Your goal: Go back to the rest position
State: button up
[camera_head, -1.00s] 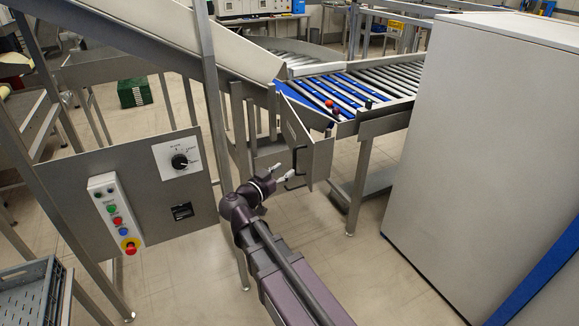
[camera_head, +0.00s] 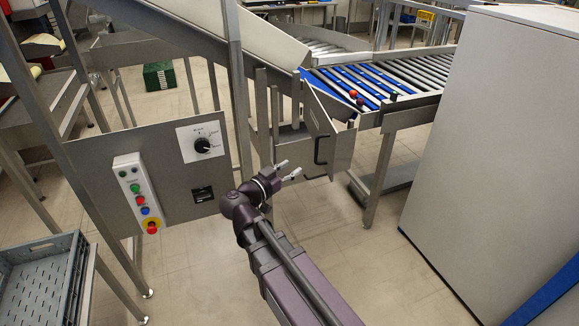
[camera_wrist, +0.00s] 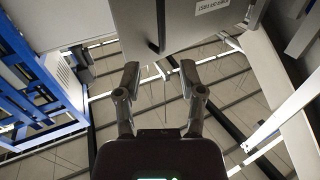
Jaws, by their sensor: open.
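My gripper (camera_head: 289,169) is open and empty in the head view, at the end of my arm in the middle of the picture. It hangs in the air just left of and below the black handle of a metal door (camera_head: 331,140). The gap between gripper and handle is small but clear. In the wrist view the two fingers of my gripper (camera_wrist: 160,80) stand apart with nothing between them. Beyond them are the tiled floor and a grey metal panel (camera_wrist: 185,20).
A control panel (camera_head: 110,190) with a dial and coloured buttons stands left. A grey crate (camera_head: 78,262) is at lower left. A tall pale cabinet (camera_head: 490,130) blocks the right. The roller conveyor (camera_head: 425,70) carries a red and a dark round object behind the door. Floor is open around my arm.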

jog(key=w+a+r+n+t+y+p, duration=0.1)
jog(key=w+a+r+n+t+y, duration=0.2)
jog(key=y, duration=0.4)
jog(key=w+a+r+n+t+y+p, duration=0.1)
jog(key=w+r+n+t+y, duration=0.2)
jog(key=w+n+t+y, duration=0.25)
jog(key=s+d+f+n+g+y+p, duration=0.1)
jog(key=s+d+f+n+g+y, duration=0.15)
jog(key=f+g, duration=0.4)
jog(key=s+d+f+n+g+y+p, duration=0.2)
jog(key=s+f+g+y, duration=0.15)
jog(key=f+g, duration=0.3)
jog(key=s+d+f+m+g+h, duration=0.2)
jog(key=s+d+g, duration=0.2)
jog(key=s+d, duration=0.2)
jog(key=s+d+f+m+g+h+p, duration=0.1)
jog(key=s+d+f+m+g+h, duration=0.1)
jog(key=s+d, duration=0.5)
jog(key=shift+s+d+f+g+h, duration=0.25)
jog(key=shift+d+f+g+h, duration=0.55)
jog(key=shift+g, duration=0.25)
